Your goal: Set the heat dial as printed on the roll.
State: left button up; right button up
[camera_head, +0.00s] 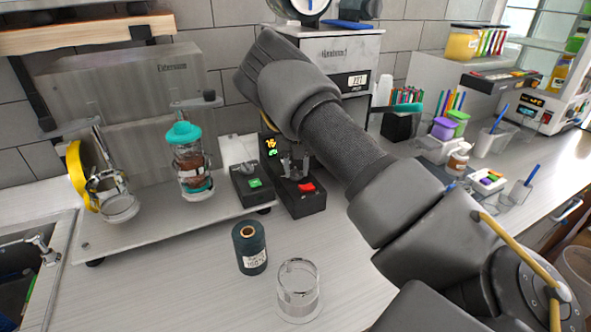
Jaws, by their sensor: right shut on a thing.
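A dark roll (249,250) stands upright on the counter. Its white label carries small print that looks like a temperature, too small to read surely. The sealer (165,225) stands behind it, with a small black display (270,147) showing yellow and green digits. My right arm reaches in from the right, and its gripper (294,168) points down at the black control box (308,204) with a red switch (306,187). The gripper is shut on the heat dial, which its fingers mostly hide. My left gripper is out of view.
An empty clear cup (299,290) stands in front of the box, right of the roll. A second black box with a green switch (255,183) adjoins it. A sink is at far left.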

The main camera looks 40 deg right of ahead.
aim_at(297, 171)
jog(key=shift+d+n, duration=0.1)
jog(key=shift+n, duration=1.4)
jog(key=shift+r, duration=0.1)
jog(key=o, duration=1)
jog(key=shift+r+b, duration=1.05)
jog(key=shift+r, duration=4.35)
